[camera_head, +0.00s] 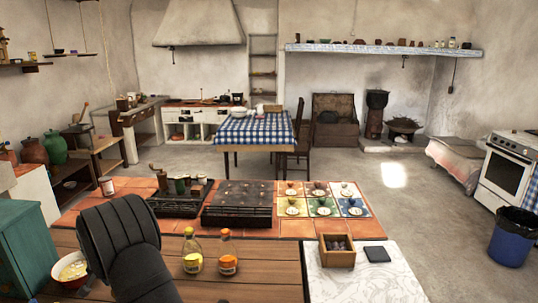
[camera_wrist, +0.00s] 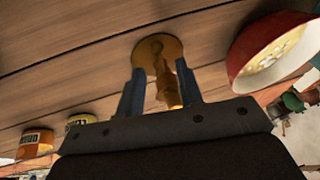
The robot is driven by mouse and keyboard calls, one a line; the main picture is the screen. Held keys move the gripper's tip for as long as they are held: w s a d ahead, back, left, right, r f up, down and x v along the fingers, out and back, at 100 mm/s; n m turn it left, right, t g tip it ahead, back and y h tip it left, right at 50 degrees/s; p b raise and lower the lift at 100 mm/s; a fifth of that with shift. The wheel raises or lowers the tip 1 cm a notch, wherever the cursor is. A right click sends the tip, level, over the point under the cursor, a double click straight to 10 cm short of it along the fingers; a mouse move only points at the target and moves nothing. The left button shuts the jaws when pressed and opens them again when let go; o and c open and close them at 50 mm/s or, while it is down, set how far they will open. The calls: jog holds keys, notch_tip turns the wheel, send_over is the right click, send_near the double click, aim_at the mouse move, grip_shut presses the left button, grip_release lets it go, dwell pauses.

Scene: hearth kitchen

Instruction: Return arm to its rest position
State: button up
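In the wrist view, the two blue-grey fingers of my gripper (camera_wrist: 159,66) stand apart over the wooden counter (camera_wrist: 60,70). A brass-coloured object (camera_wrist: 158,48) with a round, flat part and a narrower shaped stem shows between and just beyond the fingers. A gap shows beside the left finger; the right finger overlaps its edge, and I cannot tell whether they touch. In the head view, my dark arm covers the front left of the counter and hides the gripper and the brass object.
A red bowl with yellow contents (camera_head: 62,277) is left of my arm, close to the gripper in the wrist view (camera_wrist: 240,60). Yellow (camera_head: 192,254) and orange (camera_head: 227,256) labelled bottles stand right of it. A wooden box (camera_head: 337,260) sits farther right.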

jog(key=x, duration=0.3)
jog(key=shift+f, duration=0.15)
jog(key=shift+w+g, duration=0.2)
jog(key=shift+g, duration=0.1)
jog(key=g, duration=0.2)
jog(key=shift+w+r+g, duration=0.2)
jog(key=shift+r+g, duration=0.1)
jog(key=shift+g, duration=0.1)
jog(key=w+d+r, duration=0.1)
jog(key=d+r, duration=0.1)
jog(key=r, duration=0.6)
jog(key=w+d+r+t, duration=0.1)
jog(key=d+r, duration=0.2)
jog(key=r, duration=0.6)
